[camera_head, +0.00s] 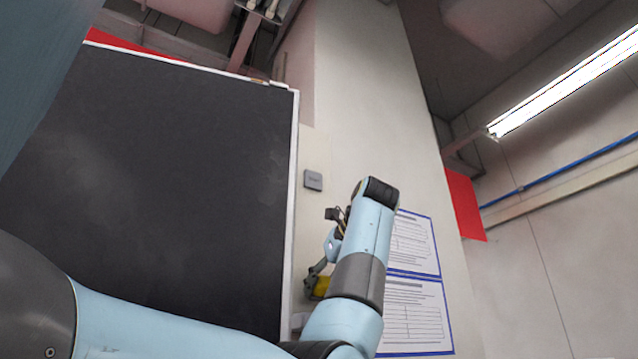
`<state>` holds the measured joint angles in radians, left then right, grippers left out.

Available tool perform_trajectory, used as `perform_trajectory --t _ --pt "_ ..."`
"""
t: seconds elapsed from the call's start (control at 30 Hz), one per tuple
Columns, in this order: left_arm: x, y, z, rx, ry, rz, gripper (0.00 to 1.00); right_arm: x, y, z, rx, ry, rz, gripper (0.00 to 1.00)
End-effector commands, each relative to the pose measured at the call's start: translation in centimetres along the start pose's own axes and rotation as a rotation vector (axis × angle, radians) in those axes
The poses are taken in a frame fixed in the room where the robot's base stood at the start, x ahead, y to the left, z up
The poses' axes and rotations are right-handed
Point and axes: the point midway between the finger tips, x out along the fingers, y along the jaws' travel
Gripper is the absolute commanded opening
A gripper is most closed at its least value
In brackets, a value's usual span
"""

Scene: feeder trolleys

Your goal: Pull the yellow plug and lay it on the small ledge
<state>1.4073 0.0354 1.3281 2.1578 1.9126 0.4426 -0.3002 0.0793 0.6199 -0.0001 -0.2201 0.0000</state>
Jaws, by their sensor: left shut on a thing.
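The yellow plug (321,286) shows at the lower middle, against the pale wall strip between the dark panel and the papers. My left gripper (313,281) is shut on the yellow plug. It is partly hidden behind my own blue wrist and forearm, so only part of the fingers and plug show. I cannot tell whether the plug is still seated in a socket. A small pale piece (299,321) sticks out below the plug; I cannot tell if it is the small ledge. My right gripper is not in view.
A large dark panel (170,180) with a white edge fills the left. A small grey square box (313,180) sits on the wall above my gripper. Blue-framed papers (418,310) hang right of my wrist. A red panel (465,205) and lit lamp (565,85) are farther right.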

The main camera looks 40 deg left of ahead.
Motion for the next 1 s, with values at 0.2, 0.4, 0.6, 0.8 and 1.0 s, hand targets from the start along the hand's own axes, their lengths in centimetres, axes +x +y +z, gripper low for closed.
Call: perform_trajectory --t 0.2,0.4,0.6,0.8,1.0 --pt "0.3 0.0 -0.4 0.0 0.0 0.0 0.0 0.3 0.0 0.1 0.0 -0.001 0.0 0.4" --pt "0.5 0.0 -0.8 -0.001 0.0 0.0 0.0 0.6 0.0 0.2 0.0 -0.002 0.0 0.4" --pt "0.7 0.0 -1.1 -0.001 0.0 0.0 0.0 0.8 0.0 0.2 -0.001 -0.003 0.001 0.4" --pt "0.9 0.0 -1.4 -0.001 0.0 0.0 0.0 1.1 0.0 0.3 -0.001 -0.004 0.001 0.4" --pt "1.1 0.0 -1.8 0.0 0.0 0.0 0.0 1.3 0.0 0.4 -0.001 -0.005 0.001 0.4"
